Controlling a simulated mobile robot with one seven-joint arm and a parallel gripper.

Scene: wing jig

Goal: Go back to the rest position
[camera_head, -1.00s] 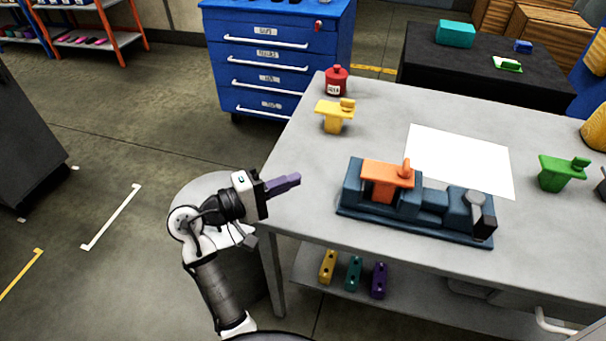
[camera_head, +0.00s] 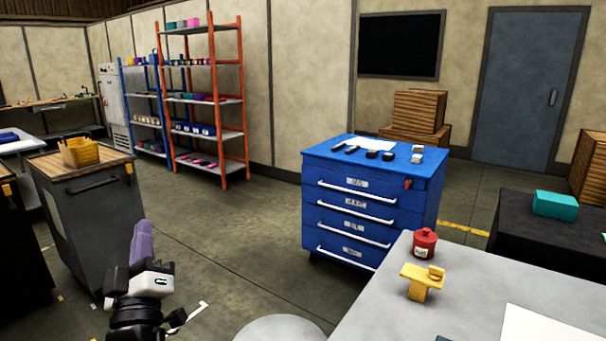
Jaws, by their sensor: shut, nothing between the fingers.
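My gripper (camera_head: 141,240) shows at the lower left, its purple fingers shut together and pointing up in the picture. Nothing is between the fingers. The gripper is in free air over the floor, apart from everything around it. The white and black wrist below it is in view; the rest of my arm is cut off by the bottom edge.
A grey cart (camera_head: 88,225) with a yellow bin stands left of my gripper. A blue drawer cabinet (camera_head: 372,205) stands right of the middle. The grey table (camera_head: 385,310) at the lower right holds a yellow part (camera_head: 421,282) and a red bottle (camera_head: 424,243). Floor between cart and cabinet is clear.

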